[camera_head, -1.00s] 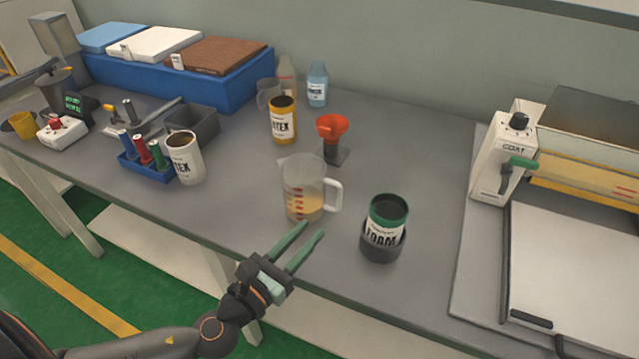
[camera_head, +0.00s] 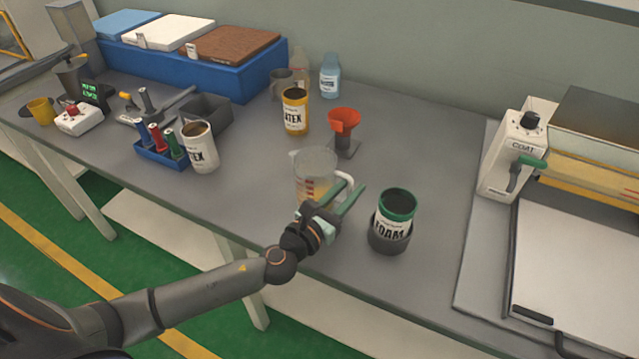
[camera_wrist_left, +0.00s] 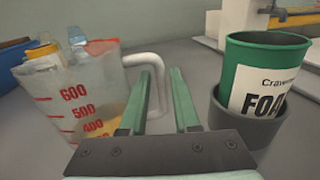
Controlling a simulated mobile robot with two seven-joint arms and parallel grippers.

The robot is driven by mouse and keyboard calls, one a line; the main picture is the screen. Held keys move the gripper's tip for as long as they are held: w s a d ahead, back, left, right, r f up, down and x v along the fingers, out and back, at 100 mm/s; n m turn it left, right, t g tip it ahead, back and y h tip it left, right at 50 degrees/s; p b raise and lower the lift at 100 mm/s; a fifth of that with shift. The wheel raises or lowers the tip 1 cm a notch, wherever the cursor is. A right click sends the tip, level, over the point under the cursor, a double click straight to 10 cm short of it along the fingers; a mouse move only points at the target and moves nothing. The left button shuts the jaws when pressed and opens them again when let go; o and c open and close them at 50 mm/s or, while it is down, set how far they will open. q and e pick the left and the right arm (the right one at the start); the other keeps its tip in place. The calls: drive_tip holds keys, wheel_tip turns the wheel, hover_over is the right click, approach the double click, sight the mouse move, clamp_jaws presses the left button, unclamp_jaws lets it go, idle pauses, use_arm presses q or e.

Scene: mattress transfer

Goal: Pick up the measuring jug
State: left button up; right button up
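The clear measuring jug (camera_head: 314,171) stands upright on the grey bench, with red marks and some yellow liquid low inside. Its white handle (camera_wrist_left: 150,62) points right. My left gripper (camera_head: 353,192) is open, its green fingers reaching forward at the jug's handle side and covering part of the jug in the head view. In the left wrist view the fingers (camera_wrist_left: 160,100) are apart, with the jug (camera_wrist_left: 85,95) to their left. The handle's outer part shows near the left finger and between the fingers; I cannot tell whether they touch. My right gripper is not in view.
A green FOAM tin (camera_head: 396,212) in a dark holder (camera_head: 388,238) stands close right of my left gripper. A red funnel (camera_head: 343,122) on a stand is behind the jug. White and yellow LATEX tins (camera_head: 200,150) (camera_head: 295,112) stand left and behind. A coating machine (camera_head: 510,155) is at right.

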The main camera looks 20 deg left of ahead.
use_arm(q)
drive_tip(key=shift+w, duration=0.25)
clamp_jaws()
drive_tip(key=shift+r, duration=0.1)
idle(1.2)
